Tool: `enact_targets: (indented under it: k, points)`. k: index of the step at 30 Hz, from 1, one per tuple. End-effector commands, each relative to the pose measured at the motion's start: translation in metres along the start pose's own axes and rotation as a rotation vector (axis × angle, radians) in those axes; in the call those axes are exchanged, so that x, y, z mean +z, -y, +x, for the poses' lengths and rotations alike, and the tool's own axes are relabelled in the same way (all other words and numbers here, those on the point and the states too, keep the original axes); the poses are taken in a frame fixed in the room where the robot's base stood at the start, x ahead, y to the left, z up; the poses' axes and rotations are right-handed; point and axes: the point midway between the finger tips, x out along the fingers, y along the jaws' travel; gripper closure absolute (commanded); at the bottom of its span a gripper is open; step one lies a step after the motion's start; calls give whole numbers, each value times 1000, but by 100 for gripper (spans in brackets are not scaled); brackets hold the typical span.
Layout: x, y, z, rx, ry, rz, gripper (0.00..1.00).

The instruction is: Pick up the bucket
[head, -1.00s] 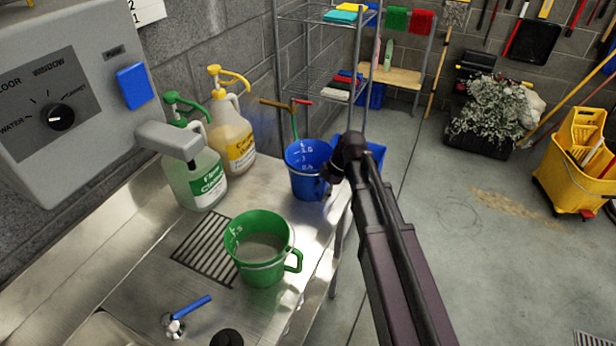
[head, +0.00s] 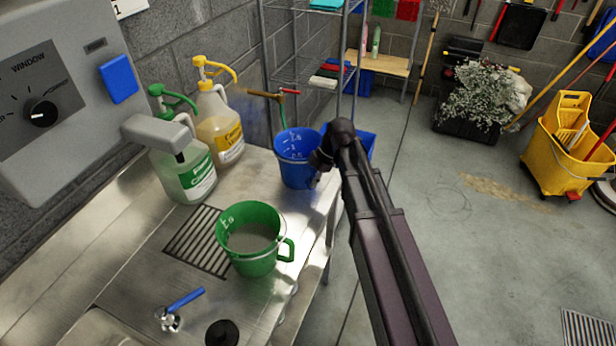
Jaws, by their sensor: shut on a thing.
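A blue bucket (head: 294,165) with white measuring marks stands upright at the far right end of the metal counter. My gripper (head: 319,164) is at its right side, shut on it. The arm hides the gripped part, and I cannot tell whether it is the rim or the handle. I see no clear gap between the bucket's base and the counter. A green bucket (head: 254,258) with a side handle and grey liquid stands nearer, on the counter beside a dark drain grate. My gripper is apart from it.
The metal counter (head: 140,262) also bears a green-topped bottle (head: 184,172), a yellow-topped bottle (head: 219,128) and a blue-handled tap (head: 184,300). A wire shelf (head: 290,75) stands behind. A yellow mop bucket (head: 560,160) is at right. The middle floor is clear.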

Motion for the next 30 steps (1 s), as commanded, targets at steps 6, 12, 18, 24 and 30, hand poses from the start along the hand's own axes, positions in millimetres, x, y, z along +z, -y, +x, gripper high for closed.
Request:
enact_targets:
  k: [6, 12, 18, 24, 30]
  points:
    - [-6, 0, -14, 1, 0, -1, 100]
    - [-13, -1, -31, 1, 0, -1, 100]
    - [5, 36, -42, 3, 0, 2, 100]
    - [27, 75, -57, 2, 0, 3, 100]
    - [45, 106, -69, 2, 0, 1, 100]
